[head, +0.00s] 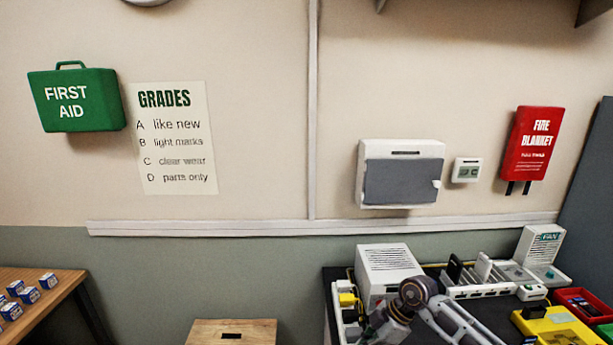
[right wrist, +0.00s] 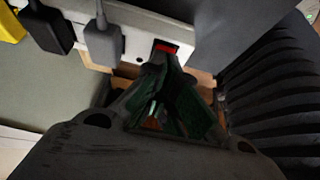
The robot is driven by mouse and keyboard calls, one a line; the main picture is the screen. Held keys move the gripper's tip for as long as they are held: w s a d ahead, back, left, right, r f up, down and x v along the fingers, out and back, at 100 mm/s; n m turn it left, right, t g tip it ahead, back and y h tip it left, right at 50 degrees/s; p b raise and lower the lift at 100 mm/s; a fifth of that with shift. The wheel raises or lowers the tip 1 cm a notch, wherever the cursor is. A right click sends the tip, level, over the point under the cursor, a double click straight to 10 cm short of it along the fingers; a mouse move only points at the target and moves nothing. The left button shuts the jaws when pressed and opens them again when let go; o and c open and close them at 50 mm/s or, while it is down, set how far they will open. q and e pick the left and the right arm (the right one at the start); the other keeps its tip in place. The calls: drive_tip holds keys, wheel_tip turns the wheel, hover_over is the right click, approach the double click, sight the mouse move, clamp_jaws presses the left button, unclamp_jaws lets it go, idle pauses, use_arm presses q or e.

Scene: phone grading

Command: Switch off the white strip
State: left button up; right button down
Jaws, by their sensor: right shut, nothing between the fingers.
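The white strip (right wrist: 137,18) runs across the top of the right wrist view. A black plug (right wrist: 47,28) and a grey plug (right wrist: 103,40) sit in it, and a red switch (right wrist: 166,47) is near its end. My right gripper (right wrist: 162,62) is shut and empty, with its fingertips right at the red switch; I cannot tell whether they touch it. In the head view the strip (head: 340,318) shows at the left edge of the dark bench, partly hidden by my right arm. My left gripper is not in view.
A white vented box (head: 388,266) stands just beside the strip. A rack (head: 482,287), a fan unit (head: 540,256) and a yellow tray (head: 560,328) are further right on the bench. A wooden box (head: 232,331) is to the left, below the bench top.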

drive_tip(key=shift+f, duration=1)
idle(0.8)
drive_tip(key=shift+r, duration=0.15)
drive_tip(key=shift+r+p, duration=3.25)
drive_tip(key=shift+r, duration=0.15)
